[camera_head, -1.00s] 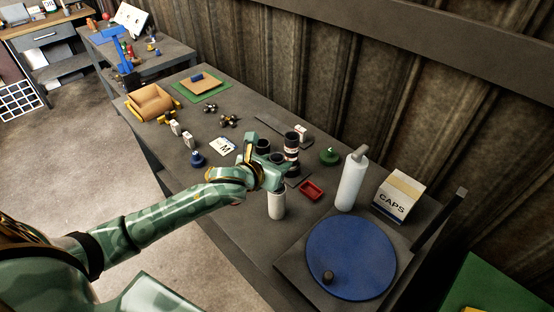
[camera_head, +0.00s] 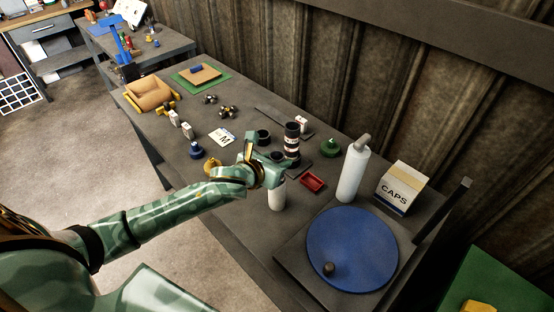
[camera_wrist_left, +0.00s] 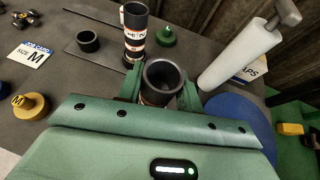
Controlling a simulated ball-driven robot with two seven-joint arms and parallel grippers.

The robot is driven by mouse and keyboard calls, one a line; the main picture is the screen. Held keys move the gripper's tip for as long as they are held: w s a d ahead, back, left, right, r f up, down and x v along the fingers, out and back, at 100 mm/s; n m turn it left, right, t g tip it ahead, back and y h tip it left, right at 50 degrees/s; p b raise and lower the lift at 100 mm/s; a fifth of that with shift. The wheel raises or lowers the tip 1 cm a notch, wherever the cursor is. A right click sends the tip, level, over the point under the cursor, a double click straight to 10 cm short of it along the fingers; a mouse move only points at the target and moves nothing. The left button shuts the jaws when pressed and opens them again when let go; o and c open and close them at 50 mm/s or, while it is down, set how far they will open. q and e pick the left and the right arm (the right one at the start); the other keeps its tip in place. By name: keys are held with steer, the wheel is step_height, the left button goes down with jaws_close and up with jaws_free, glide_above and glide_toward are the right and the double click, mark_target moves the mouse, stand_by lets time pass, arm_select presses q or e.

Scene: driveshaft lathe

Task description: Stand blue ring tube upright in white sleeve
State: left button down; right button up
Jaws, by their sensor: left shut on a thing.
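My left gripper (camera_head: 268,172) is shut on a dark, open-topped tube (camera_wrist_left: 163,82), seen from above between the fingers in the left wrist view. A pale and red band shows low on its near side; no blue ring can be made out. The white sleeve (camera_head: 277,197) stands upright on the table directly under this gripper in the head view. The hand hides its top, so I cannot tell whether the tube's lower end is in it. My right gripper is in neither view.
A banded black tube (camera_head: 292,140) stands just behind the hand, beside a short black ring (camera_head: 263,137). A red tray (camera_head: 313,181), white bottle (camera_head: 353,174), caps box (camera_head: 398,188) and blue disc (camera_head: 352,252) lie to the right. A yellow knobbed piece (camera_head: 212,166) is near the forearm.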

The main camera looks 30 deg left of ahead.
arm_select(q)
steer(key=shift+f+b, duration=1.4)
steer(key=shift+f, duration=1)
steer(key=c, duration=0.9)
jaws_free()
steer(key=shift+o, duration=0.2)
steer(key=p+v, duration=0.2)
steer(key=v, duration=1.4)
steer(key=shift+s+p, duration=0.2)
steer(key=shift+p, duration=0.2)
